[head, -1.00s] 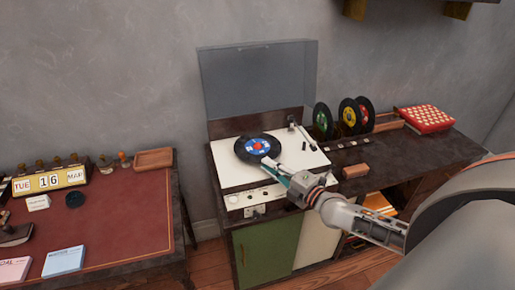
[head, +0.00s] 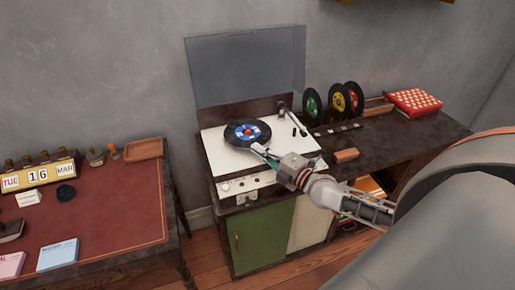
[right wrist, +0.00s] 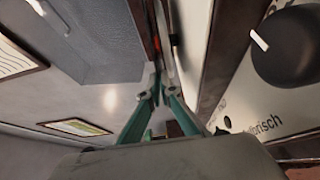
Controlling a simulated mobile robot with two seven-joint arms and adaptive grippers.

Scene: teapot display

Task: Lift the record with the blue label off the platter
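The black record with the blue label (head: 247,132) lies over the platter of the cream record player (head: 222,165), and it hides the platter. I cannot tell whether there is a gap beneath it. My right gripper (head: 259,148) is at the record's near edge. In the right wrist view its fingers (right wrist: 159,92) come together on a thin dark edge, which looks like the record's rim. My left gripper is not in view.
The clear lid (head: 246,66) stands open behind the deck. The tonearm (head: 295,121) is at the deck's right. Several records (head: 312,103) stand in a rack, with a red patterned box (head: 415,102) beyond. A brown block (head: 346,155) lies at the cabinet's front.

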